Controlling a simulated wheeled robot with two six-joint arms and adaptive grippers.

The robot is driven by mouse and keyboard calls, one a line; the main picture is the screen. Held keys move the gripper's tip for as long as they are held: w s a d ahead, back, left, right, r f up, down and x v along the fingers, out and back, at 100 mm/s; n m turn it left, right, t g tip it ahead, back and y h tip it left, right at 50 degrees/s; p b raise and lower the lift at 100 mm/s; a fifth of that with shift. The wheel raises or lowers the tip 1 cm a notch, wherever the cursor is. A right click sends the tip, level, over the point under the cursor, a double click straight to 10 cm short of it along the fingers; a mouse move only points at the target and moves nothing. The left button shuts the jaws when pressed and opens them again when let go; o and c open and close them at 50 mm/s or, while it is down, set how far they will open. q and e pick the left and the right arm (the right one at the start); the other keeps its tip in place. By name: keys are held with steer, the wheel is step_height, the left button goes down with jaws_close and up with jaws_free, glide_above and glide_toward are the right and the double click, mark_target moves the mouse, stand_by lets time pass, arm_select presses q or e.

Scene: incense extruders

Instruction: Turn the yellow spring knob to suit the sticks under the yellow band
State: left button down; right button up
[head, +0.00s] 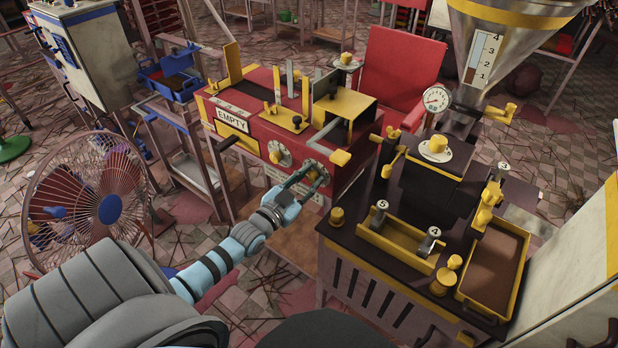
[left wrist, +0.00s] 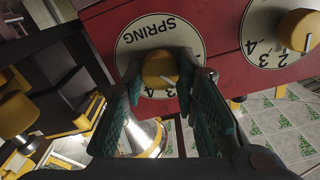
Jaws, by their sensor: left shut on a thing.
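The yellow spring knob (left wrist: 158,68) sits on a white round dial marked SPRING (left wrist: 150,38) on the front of the red machine (head: 262,117). The dial appears upside down in the left wrist view. My left gripper (head: 309,177) reaches the red machine's front in the head view. In the left wrist view its two fingers (left wrist: 160,90) are closed on the sides of the knob. The dial's lower part is partly hidden by the fingers, and I cannot read the knob's setting. I cannot make out sticks under a yellow band. My right gripper is not in view.
A second yellow knob (left wrist: 295,30) on a numbered dial is beside the spring dial. A dark machine (head: 400,225) with yellow trays and a hopper (head: 495,60) with a yellow band stand to the right. A fan (head: 85,195) stands left. An EMPTY sign (head: 231,119) is on the red machine.

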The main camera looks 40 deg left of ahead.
arm_select(q)
steer(key=c, duration=1.3)
jaws_free()
steer(key=s, duration=1.2)
steer(key=shift+d, duration=0.2)
